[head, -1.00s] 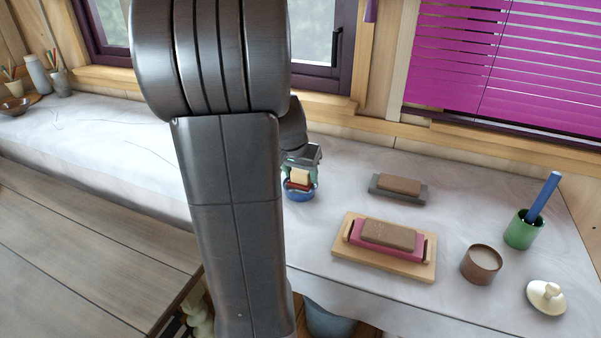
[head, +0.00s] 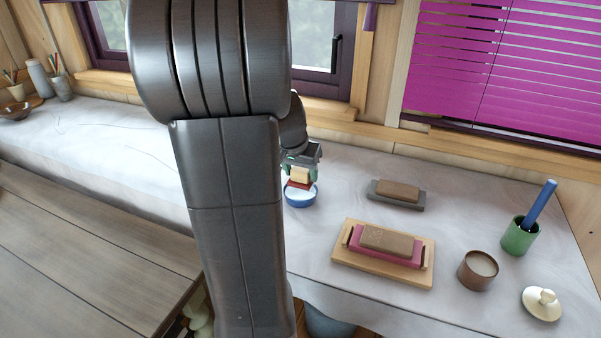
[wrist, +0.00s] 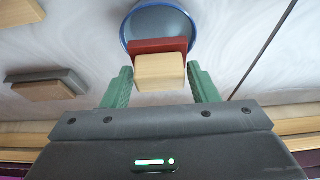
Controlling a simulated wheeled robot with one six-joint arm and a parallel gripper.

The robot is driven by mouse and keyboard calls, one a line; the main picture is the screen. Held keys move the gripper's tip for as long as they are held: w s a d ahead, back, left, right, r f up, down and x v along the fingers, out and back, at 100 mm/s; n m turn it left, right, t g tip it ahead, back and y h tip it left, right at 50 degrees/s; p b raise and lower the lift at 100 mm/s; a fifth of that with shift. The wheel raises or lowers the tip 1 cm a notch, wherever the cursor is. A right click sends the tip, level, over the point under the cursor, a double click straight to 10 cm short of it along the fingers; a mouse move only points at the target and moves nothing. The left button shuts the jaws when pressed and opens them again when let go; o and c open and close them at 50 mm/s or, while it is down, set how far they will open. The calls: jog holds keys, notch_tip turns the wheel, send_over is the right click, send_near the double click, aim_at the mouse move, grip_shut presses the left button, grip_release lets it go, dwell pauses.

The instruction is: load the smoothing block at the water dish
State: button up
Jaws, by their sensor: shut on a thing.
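The smoothing block, a pale wooden grip (wrist: 160,72) on a dark red base (wrist: 157,46), is between the green fingers of my gripper (head: 300,172). My gripper is shut on it. The water dish (head: 301,197) is small and round, blue outside with a pale inside, and stands on the counter. The block is just above the dish in the head view. In the wrist view the block covers part of the blue dish (wrist: 127,36). I cannot tell whether the red base touches the water.
A brown stone on a pink holder and wooden board (head: 340,254) lies to the right. Behind it is another brown stone (head: 397,191) on a grey base.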

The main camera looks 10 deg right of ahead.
aim_at(301, 170)
jog(key=shift+r+p, duration=1.4)
jog(key=shift+r, duration=0.85)
jog(key=shift+s+f, duration=0.1)
